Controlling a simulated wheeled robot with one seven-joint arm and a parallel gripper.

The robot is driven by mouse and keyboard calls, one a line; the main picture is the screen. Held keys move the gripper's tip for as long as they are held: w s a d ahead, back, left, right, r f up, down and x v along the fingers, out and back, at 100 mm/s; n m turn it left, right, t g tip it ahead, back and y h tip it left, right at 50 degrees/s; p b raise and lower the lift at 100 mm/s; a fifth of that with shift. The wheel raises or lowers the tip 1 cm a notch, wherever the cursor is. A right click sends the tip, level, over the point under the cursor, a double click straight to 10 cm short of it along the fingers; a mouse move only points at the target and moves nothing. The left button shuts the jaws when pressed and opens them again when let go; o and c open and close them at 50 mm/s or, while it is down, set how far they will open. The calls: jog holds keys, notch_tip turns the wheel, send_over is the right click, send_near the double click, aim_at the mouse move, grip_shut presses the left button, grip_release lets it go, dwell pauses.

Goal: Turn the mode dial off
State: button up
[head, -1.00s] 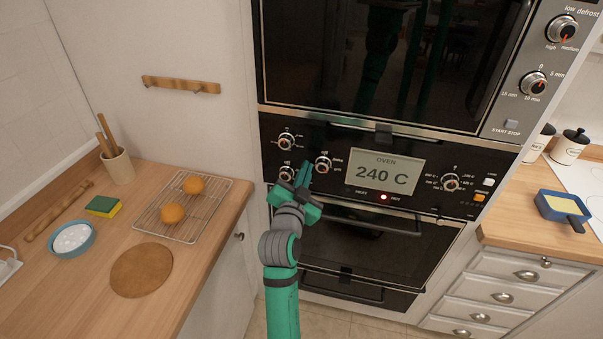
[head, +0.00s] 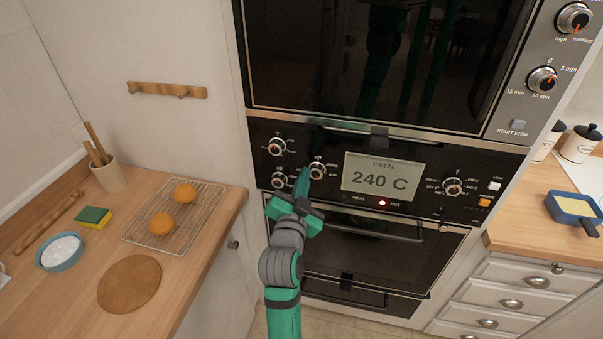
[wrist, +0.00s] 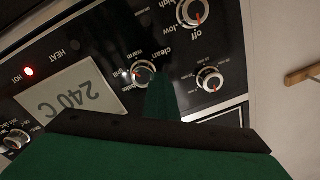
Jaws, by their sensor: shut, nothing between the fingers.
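The dial that seems to be the mode dial (head: 317,170) is a round metal knob just left of the oven display. It also shows in the wrist view (wrist: 143,73), with "clean" and "warm" printed beside it and a red mark on its face. Which dial is the mode dial is not labelled legibly. My gripper (head: 304,174) is shut and empty, its fingertips close to the lower left of this dial. In the wrist view the green fingers (wrist: 162,98) end beside the dial; I cannot tell whether they touch it.
An upper-left dial (head: 277,146) and a lower-left dial (head: 279,180) sit close by. The display (head: 381,177) reads 240 C, with a red light (head: 382,203) lit below. Another dial (head: 453,187) is at right. The oven handle (head: 370,228) runs below the panel.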

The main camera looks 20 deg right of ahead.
jog(key=o, duration=0.9)
jog(key=shift+s+d+f, duration=0.3)
jog(key=shift+s+d, duration=0.1)
jog(key=shift+s, duration=0.2)
jog(key=shift+o, duration=0.2)
jog(key=a+v, duration=0.1)
jog(key=v, duration=0.7)
jog(key=shift+a+r, duration=0.2)
jog(key=shift+r, duration=0.15)
jog(key=shift+w, duration=0.1)
jog(key=shift+a, duration=0.1)
